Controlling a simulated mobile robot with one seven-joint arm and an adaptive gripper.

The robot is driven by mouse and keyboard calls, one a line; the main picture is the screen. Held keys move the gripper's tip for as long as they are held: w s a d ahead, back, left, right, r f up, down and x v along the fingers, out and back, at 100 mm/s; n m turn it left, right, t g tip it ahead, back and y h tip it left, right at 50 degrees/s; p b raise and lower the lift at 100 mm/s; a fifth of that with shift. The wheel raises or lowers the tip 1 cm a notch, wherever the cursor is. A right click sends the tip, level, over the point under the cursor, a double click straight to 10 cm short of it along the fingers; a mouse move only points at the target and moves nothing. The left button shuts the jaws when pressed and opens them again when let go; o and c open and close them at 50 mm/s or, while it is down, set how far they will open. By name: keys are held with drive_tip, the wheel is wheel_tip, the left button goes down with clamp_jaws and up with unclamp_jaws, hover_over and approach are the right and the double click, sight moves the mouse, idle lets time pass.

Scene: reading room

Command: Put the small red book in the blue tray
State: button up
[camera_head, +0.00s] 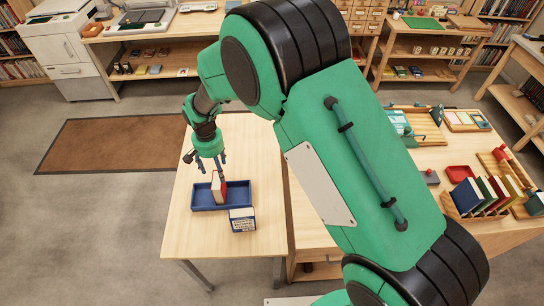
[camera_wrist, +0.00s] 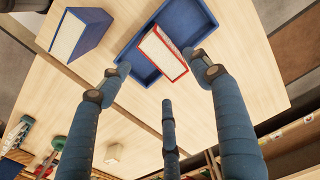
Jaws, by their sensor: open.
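The small red book (camera_head: 217,187), with white page edges facing the view, stands upright in the blue tray (camera_head: 241,191) on the pale wooden table. In the wrist view the red book (camera_wrist: 163,52) shows inside the blue tray (camera_wrist: 182,20), and part of the tray floor is hidden behind it. My gripper (camera_head: 212,165) is just above the book. In the wrist view its blue fingers (camera_wrist: 158,72) are spread, with a gap between the tips and the book. Nothing is held.
A blue book with white pages (camera_head: 242,220) stands right in front of the tray; it also shows in the wrist view (camera_wrist: 83,36). On the right-hand table are a small red tray (camera_head: 461,174) and a rack of coloured books (camera_head: 487,195). The table's front left is clear.

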drive_tip(key=s+d+r+t, duration=0.1)
drive_tip(key=s+d+r, duration=0.1)
drive_tip(key=d+r, duration=0.95)
drive_tip(key=s+d+r+t, duration=0.1)
drive_tip(key=s+d+r, duration=0.2)
drive_tip(key=d+r, duration=0.9)
drive_tip(key=s+d+r+t, duration=0.1)
drive_tip(key=s+d+r, duration=0.3)
drive_tip(key=s, duration=0.3)
drive_tip(key=s+d+r+t, duration=0.1)
drive_tip(key=s+d+r, duration=0.3)
drive_tip(key=s+d, duration=0.2)
drive_tip(key=s+d+r+t, duration=0.1)
drive_tip(key=s+d+r, duration=0.4)
drive_tip(key=s, duration=0.5)
drive_tip(key=shift+d+t, duration=0.3)
drive_tip(key=shift+s, duration=0.1)
